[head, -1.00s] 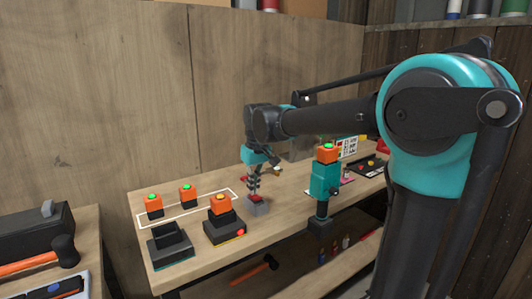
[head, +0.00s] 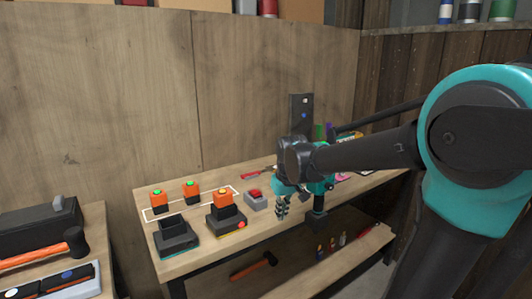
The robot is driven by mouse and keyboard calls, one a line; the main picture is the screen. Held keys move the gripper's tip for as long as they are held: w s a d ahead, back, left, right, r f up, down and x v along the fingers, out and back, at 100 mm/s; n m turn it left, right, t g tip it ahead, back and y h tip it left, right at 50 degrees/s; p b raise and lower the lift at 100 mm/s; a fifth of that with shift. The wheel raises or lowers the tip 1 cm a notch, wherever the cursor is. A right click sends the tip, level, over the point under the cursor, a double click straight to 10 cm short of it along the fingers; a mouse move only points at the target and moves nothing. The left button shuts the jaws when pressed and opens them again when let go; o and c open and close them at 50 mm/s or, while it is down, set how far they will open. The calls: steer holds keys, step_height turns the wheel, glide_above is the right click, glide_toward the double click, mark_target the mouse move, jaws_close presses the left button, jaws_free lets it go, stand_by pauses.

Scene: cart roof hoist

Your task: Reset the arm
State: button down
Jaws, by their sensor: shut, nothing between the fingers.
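My gripper (head: 281,208) hangs fingers-down over the front part of the wooden bench (head: 200,262), to the right of a grey box with a red button (head: 255,198). Its fingers look closed with nothing between them. My arm reaches in from the right and hides part of a teal and black stand (head: 319,218) behind it.
A third orange block (head: 223,201) sits in a black base; another black base (head: 175,237) is empty. A hammer (head: 253,266) lies on the lower shelf. A side table (head: 110,282) stands left.

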steer(key=s+d+f+m+t+h, duration=0.1)
steer(key=s+d+f+m, duration=0.3)
steer(key=s+d+f, duration=1)
steer(key=shift+s+m+t, duration=0.3)
steer(key=shift+s+t, duration=0.1)
steer(key=shift+s, duration=0.25)
stand_by(6.0)
